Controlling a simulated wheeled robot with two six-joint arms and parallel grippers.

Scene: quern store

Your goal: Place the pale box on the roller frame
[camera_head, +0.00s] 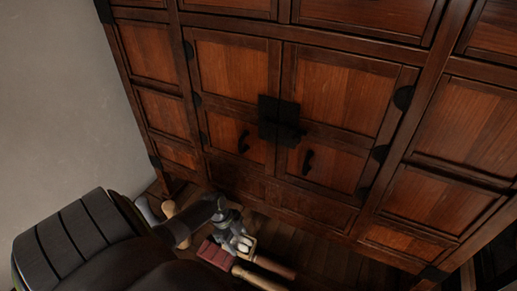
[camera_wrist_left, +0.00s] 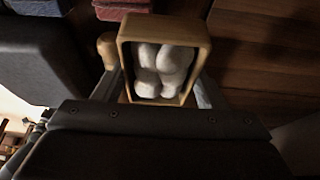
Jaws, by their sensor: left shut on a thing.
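My left gripper (camera_wrist_left: 160,85) is shut on a pale wooden box (camera_wrist_left: 199,33), with one finger along each side of it in the left wrist view. The box is open on the side facing the camera and holds several white rounded things (camera_wrist_left: 162,68). In the head view my left gripper (camera_head: 236,238) is low in the middle, with the box (camera_head: 250,244) small and partly hidden at its tip. Tan and brown wooden rods (camera_head: 258,279) lie just below it; I cannot tell if they belong to the roller frame. My right gripper is out of view.
A large dark wooden cabinet (camera_head: 237,73) with black metal fittings fills the back. A red block-like thing (camera_head: 215,254) is beside the gripper and also shows in the wrist view (camera_wrist_left: 122,11). A plain grey wall (camera_head: 50,90) is at left. Plank floor (camera_head: 330,258) shows at the lower right.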

